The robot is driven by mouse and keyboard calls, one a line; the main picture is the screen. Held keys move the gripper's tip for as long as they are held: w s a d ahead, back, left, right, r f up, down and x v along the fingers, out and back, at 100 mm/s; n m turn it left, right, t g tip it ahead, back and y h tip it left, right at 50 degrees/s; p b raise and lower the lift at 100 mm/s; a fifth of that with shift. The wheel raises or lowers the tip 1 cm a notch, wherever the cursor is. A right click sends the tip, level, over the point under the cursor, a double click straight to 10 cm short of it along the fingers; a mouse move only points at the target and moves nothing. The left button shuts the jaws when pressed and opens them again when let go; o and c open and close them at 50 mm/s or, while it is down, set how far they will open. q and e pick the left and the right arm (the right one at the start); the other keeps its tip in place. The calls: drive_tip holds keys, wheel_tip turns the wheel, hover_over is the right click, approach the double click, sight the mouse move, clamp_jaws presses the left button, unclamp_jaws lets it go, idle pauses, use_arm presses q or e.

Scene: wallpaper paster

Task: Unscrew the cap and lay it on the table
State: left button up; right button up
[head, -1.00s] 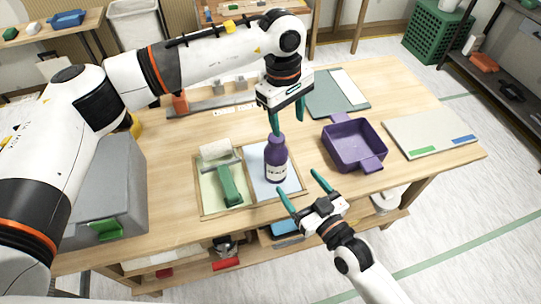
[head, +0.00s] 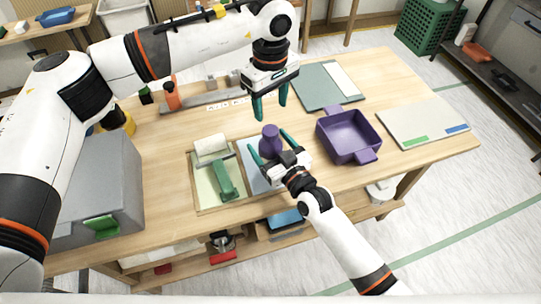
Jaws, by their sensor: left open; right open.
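A purple bottle (head: 269,147) stands upright on the light blue part of a shallow wooden tray (head: 217,208). Its purple cap (head: 270,131) is on top. My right gripper (head: 267,140) is open, with one green finger on each side of the bottle; I cannot tell whether they touch it. The gripper hides the bottle's lower part and label. My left gripper (head: 271,112) is open and empty above the bottle, fingers pointing down, apart from the cap.
A green-handled roller (head: 227,182) lies in the tray's left part. A purple open box (head: 350,138) stands right of the bottle. A grey board (head: 425,123) lies at the table's right, a grey-green mat (head: 318,88) at the back. A grey case (head: 95,190) is at left.

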sight(271, 130)
drive_tip(key=shift+a, duration=0.1)
drive_tip(key=c, duration=1.7)
clamp_jaws()
use_arm(q)
drive_tip(key=m, duration=0.4)
drive_tip(key=shift+f+m, duration=0.3)
wheel_tip(271, 130, down, 7)
drive_tip(key=shift+f, duration=0.2)
drive_tip(key=shift+c, duration=0.3)
